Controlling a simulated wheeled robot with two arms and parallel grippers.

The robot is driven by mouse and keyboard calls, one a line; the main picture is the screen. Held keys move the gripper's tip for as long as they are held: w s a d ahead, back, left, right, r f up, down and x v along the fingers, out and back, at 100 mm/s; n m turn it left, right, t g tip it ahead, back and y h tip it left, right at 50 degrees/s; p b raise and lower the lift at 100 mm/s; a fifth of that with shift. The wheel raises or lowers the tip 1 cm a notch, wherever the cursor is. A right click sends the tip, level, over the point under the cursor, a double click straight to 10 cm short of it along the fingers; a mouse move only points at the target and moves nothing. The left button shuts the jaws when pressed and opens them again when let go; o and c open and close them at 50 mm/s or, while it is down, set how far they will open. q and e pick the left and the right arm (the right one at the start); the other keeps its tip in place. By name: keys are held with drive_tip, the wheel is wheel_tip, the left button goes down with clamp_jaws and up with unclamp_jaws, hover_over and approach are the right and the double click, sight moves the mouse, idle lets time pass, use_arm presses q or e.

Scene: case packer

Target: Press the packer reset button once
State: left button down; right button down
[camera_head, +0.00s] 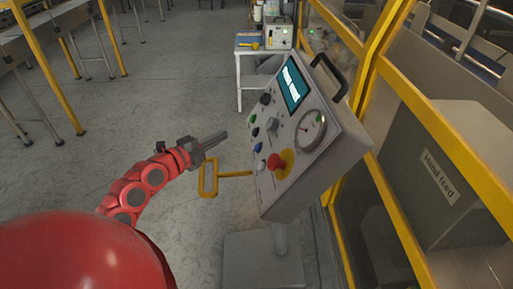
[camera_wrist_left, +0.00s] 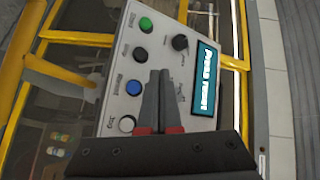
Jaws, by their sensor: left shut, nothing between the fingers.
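The control panel (camera_head: 330,160) is a tilted light-grey box on a post, with a screen (camera_head: 292,84) that reads "Press reset". The blue reset button (camera_head: 258,147) is in its left column, between a black button (camera_head: 255,132) and a white one (camera_head: 261,165). In the left wrist view the blue button (camera_wrist_left: 133,87) shows just left of my fingers. My left gripper (camera_head: 224,136) is shut and empty, left of the panel with a visible gap to the buttons. It also shows in the left wrist view (camera_wrist_left: 159,78). My right gripper is not in view.
The green button (camera_wrist_left: 145,24) is at the column's far end. A yellow handle (camera_head: 208,180) sticks out left of the panel. Yellow guard frames (camera_head: 425,120) stand to the right.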

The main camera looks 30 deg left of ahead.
sight(257, 148)
use_arm(q)
drive_tip(key=w+d+f, duration=0.3)
drive_tip(key=w+d, duration=0.1)
drive_tip(key=d, duration=0.1)
drive_tip(key=shift+d+f, duration=0.25)
drive_tip(key=shift+f, duration=0.15)
idle(1.9)
drive_tip(key=shift+w+d+f+p, duration=0.25)
drive_tip(key=shift+d+p, duration=0.15)
drive_tip(key=shift+p, duration=0.3)
